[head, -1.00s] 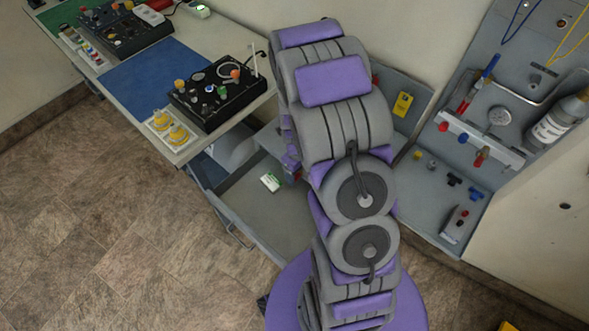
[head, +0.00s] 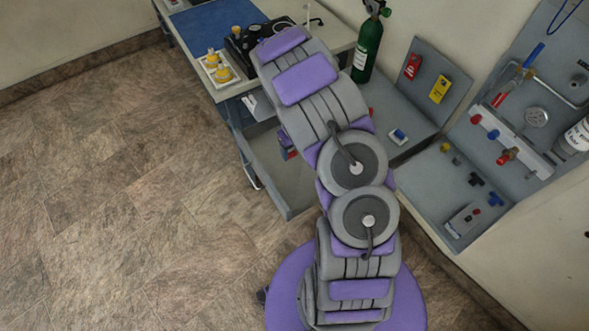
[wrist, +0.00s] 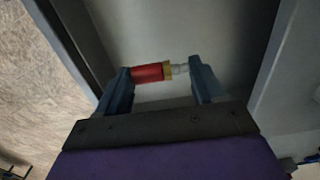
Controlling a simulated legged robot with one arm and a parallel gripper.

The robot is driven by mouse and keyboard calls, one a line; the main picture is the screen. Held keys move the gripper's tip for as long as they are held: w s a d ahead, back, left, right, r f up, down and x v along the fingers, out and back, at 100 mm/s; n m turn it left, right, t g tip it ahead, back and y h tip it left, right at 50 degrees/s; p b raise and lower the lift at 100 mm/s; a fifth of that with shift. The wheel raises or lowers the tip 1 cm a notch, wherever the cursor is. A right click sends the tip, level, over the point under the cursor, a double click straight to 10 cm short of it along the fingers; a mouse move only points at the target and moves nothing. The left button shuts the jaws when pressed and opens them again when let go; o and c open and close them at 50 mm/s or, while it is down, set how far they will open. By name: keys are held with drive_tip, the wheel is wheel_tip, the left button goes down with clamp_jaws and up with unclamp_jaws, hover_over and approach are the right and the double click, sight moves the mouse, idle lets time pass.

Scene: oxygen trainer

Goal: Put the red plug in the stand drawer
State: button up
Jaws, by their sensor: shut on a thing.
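The red plug (wrist: 148,73) has a brass collar and a pale metal tip. In the wrist view it lies crosswise between the two fingers of my gripper (wrist: 165,80), which is shut on it at its ends. Behind it is the grey inside of the open stand drawer (wrist: 205,25), with a wall to each side. I cannot tell how high the plug is above the drawer floor. In the head view the drawer (head: 290,201) is pulled out below the bench, and my arm hides part of it.
The bench (head: 215,88) above the drawer holds yellow knobs (head: 216,65), a black control box (head: 246,42) and a blue mat (head: 212,20). A green cylinder (head: 368,50) stands behind my arm. A grey fittings panel (head: 470,150) is at right. Floor is clear at left.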

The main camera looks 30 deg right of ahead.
drive_tip(key=b, duration=0.2)
hover_over(293, 170)
wheel_tip(293, 170, down, 6)
drive_tip(key=shift+a, duration=0.1)
drive_tip(key=shift+f, duration=2.15)
drive_tip(key=shift+f+b, duration=0.1)
drive_tip(key=shift+b, duration=0.2)
drive_tip(key=o, duration=1)
drive_tip(key=shift+o, duration=0.2)
